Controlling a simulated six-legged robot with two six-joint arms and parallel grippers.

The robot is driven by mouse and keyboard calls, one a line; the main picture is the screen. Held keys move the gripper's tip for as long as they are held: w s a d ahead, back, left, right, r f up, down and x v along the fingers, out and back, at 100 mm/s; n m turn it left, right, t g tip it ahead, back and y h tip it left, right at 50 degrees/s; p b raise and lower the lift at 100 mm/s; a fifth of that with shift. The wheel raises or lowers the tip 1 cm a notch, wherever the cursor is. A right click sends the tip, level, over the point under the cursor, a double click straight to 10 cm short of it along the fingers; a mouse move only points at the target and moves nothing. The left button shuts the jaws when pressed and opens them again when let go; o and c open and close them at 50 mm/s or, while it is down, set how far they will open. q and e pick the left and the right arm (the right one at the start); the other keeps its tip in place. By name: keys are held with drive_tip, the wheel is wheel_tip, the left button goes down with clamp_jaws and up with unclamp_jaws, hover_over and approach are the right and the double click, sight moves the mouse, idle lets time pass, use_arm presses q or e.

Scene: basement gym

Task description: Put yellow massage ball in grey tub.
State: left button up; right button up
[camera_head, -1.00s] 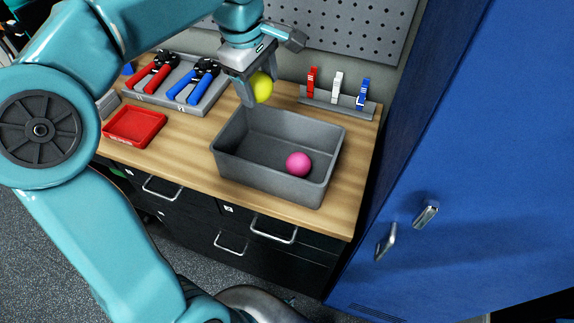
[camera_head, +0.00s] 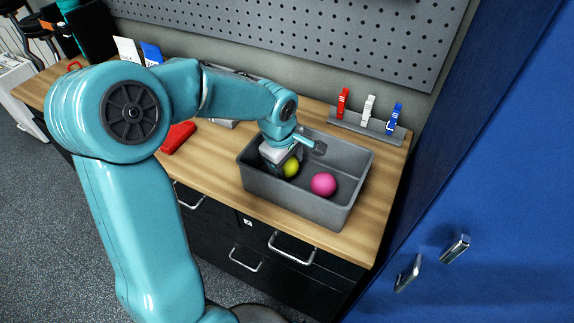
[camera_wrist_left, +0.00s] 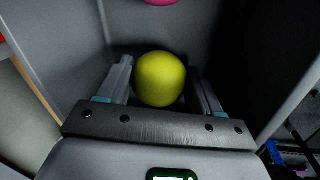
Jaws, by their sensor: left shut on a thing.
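The grey tub (camera_head: 300,205) stands on the wooden bench top. The yellow massage ball (camera_head: 291,167) is inside the tub, in its left part, partly hidden by my gripper in the head view. My left gripper (camera_head: 283,168) reaches down into the tub and is shut on the ball. In the left wrist view the ball (camera_wrist_left: 160,79) sits between the two fingers, with the tub's grey walls around it. I cannot tell whether the ball touches the tub floor. My right gripper is not in view.
A pink ball (camera_head: 323,184) lies in the tub, right of the yellow one. A rack with red, white and blue clips (camera_head: 368,121) stands behind the tub. A red tray (camera_head: 178,137) is to the left, partly behind my arm. A blue cabinet (camera_head: 490,200) rises at the right.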

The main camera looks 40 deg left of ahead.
use_arm(q)
drive_tip(key=shift+f, duration=0.6)
drive_tip(key=shift+f, duration=0.1)
drive_tip(key=o, duration=1.1)
drive_tip(key=shift+o, duration=0.2)
drive_tip(key=r, duration=0.3)
drive_tip(key=s+r, duration=0.1)
drive_tip(key=r, duration=0.3)
drive_tip(key=s+r, duration=0.1)
drive_tip(key=r, duration=0.3)
drive_tip(key=shift+d, duration=0.1)
drive_tip(key=shift+s+r, duration=0.15)
drive_tip(key=shift+r, duration=0.4)
